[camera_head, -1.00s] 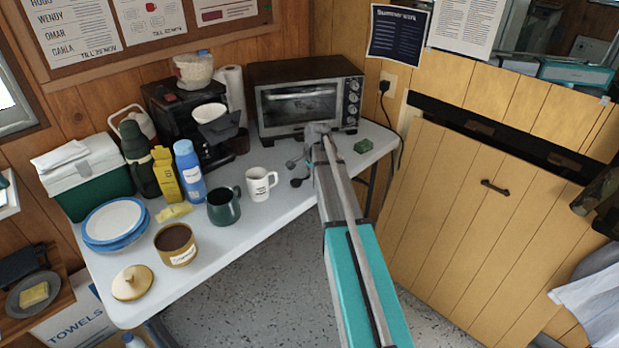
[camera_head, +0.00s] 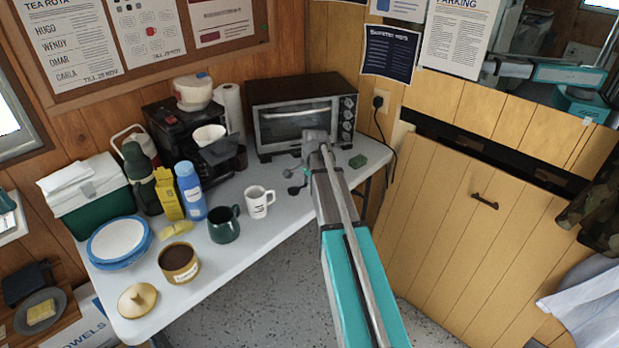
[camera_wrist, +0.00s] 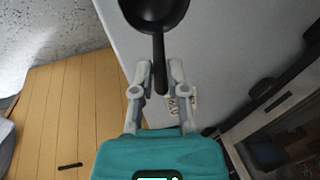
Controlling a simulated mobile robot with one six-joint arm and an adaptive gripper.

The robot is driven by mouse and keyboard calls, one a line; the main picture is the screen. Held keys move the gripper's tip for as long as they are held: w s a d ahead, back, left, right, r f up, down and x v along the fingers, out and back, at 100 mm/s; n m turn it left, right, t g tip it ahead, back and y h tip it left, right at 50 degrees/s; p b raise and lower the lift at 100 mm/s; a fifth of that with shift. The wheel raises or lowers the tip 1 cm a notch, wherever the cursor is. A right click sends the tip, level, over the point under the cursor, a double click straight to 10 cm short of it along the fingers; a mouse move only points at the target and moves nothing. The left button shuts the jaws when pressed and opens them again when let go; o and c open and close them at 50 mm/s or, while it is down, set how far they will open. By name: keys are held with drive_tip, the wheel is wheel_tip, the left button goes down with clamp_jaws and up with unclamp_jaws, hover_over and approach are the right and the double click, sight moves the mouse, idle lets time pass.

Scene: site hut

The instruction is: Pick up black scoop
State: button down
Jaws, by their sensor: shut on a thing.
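The black scoop shows in the wrist view, its round bowl (camera_wrist: 154,12) at the top edge and its handle running down between my fingers. My gripper (camera_wrist: 160,74) is shut on that handle. In the head view the scoop (camera_head: 297,190) is a small dark shape at the table's right edge, just left of my gripper (camera_head: 304,174). My arm hides part of the table edge there. The bowl is cut off by the top of the wrist view.
The white table (camera_head: 236,252) holds a white mug (camera_head: 258,203), a dark green mug (camera_head: 223,225) and a tan pot (camera_head: 179,264). A toaster oven (camera_head: 300,113) stands behind my gripper, with a green block (camera_head: 357,161) to the right. Open floor (camera_head: 270,300) lies in front.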

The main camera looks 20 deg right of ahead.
drive_tip(key=s+a+r+p, duration=0.3)
drive_tip(key=s+r+p, duration=0.2)
drive_tip(key=s, duration=0.5)
drive_tip(key=shift+s+r+p, duration=0.35)
drive_tip(key=shift+s+r, duration=0.05)
drive_tip(key=shift+r, duration=0.4)
drive_tip(key=shift+s, duration=0.1)
